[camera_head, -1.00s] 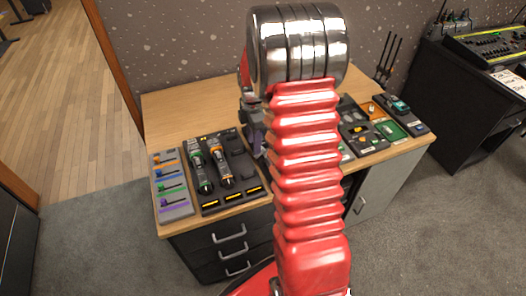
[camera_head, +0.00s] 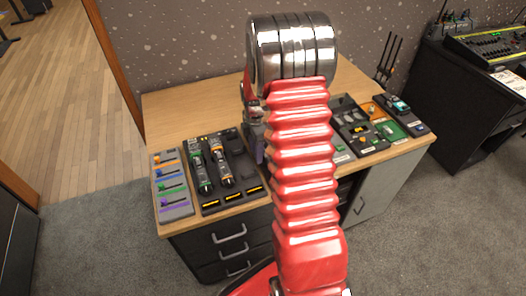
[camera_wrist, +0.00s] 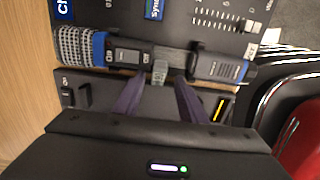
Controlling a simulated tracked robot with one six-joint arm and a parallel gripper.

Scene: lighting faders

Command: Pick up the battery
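My gripper (camera_head: 257,155) shows at the left edge of my red arm, low over the desk beside the microphone tray. In the wrist view its two purple fingers (camera_wrist: 160,85) are apart. A small grey-green block (camera_wrist: 159,72) shows between the fingertips, against a handheld microphone (camera_wrist: 130,53) with a blue band. There are gaps between the block and both fingers. I cannot tell for sure that this block is the battery. The blue-banded microphone is hidden behind my arm in the head view.
The microphone tray (camera_head: 210,206) holds a green-banded and an orange-banded microphone. A grey fader panel (camera_head: 172,207) lies left of it. More panels (camera_head: 362,138) lie right of my arm. The desk's back left (camera_head: 185,105) is bare.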

